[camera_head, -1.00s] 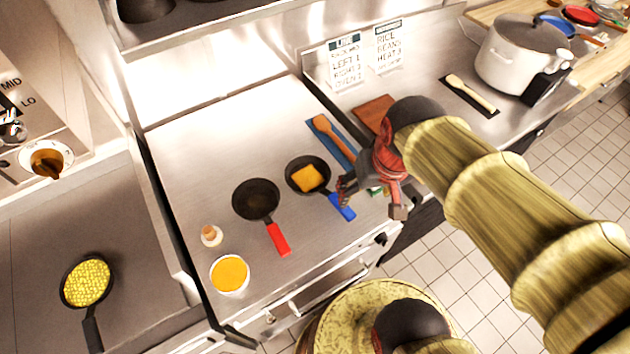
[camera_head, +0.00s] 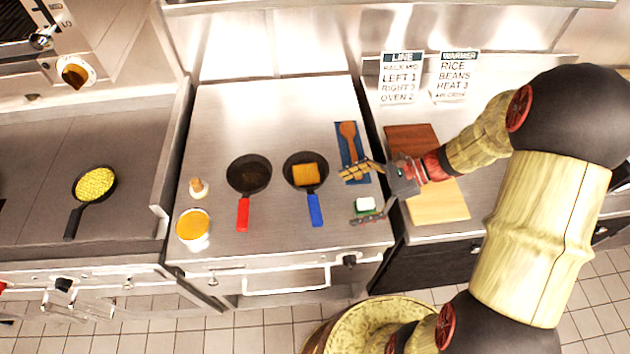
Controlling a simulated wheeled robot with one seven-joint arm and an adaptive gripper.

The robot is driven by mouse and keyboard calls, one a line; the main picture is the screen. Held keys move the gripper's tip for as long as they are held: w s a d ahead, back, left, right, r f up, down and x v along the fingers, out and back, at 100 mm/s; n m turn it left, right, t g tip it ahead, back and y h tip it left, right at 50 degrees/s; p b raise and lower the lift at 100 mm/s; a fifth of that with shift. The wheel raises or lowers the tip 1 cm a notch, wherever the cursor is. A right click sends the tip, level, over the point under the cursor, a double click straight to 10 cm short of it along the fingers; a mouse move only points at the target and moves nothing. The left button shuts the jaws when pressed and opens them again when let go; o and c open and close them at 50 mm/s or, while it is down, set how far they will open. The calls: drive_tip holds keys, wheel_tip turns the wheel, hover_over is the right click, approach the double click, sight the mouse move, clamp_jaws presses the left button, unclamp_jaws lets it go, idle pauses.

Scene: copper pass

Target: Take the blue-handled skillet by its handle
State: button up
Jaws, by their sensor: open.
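The blue-handled skillet (camera_head: 316,207) sits on the steel counter in the head view. It is a small black pan with a square orange-yellow slice (camera_head: 306,174) in it, and its blue handle points toward the front edge. My gripper (camera_head: 352,196) is to the right of the skillet, with its fingers spread apart and pointing left toward it. It is empty. A gap shows between the fingers and the blue handle. The exact height of the gripper above the counter is hard to tell.
A red-handled skillet (camera_head: 243,212) stands left of the blue one. A wooden spoon (camera_head: 348,131) lies on a blue mat (camera_head: 341,151) behind my gripper. A green-and-white sponge-like block (camera_head: 366,205) lies near it. A tub of orange food (camera_head: 193,227) and a small bottle (camera_head: 198,187) are further left.

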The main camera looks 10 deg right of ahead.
sight(318, 209)
drive_tip(key=x, duration=0.2)
drive_tip(key=shift+s+a+b, duration=0.15)
drive_tip(key=shift+a+b, duration=0.2)
drive_tip(key=shift+a, duration=0.05)
drive_tip(key=shift+r+b+x, duration=0.15)
drive_tip(key=shift+b+x, duration=0.3)
drive_tip(key=shift+x, duration=0.9)
drive_tip(key=shift+r+b+x, duration=0.2)
drive_tip(key=shift+b+x, duration=0.2)
drive_tip(key=shift+x, duration=0.9)
drive_tip(key=shift+s+a, duration=0.15)
drive_tip(key=shift+a, duration=0.05)
drive_tip(key=shift+c, duration=0.8)
drive_tip(key=c, duration=2)
drive_tip(key=shift+c, duration=0.2)
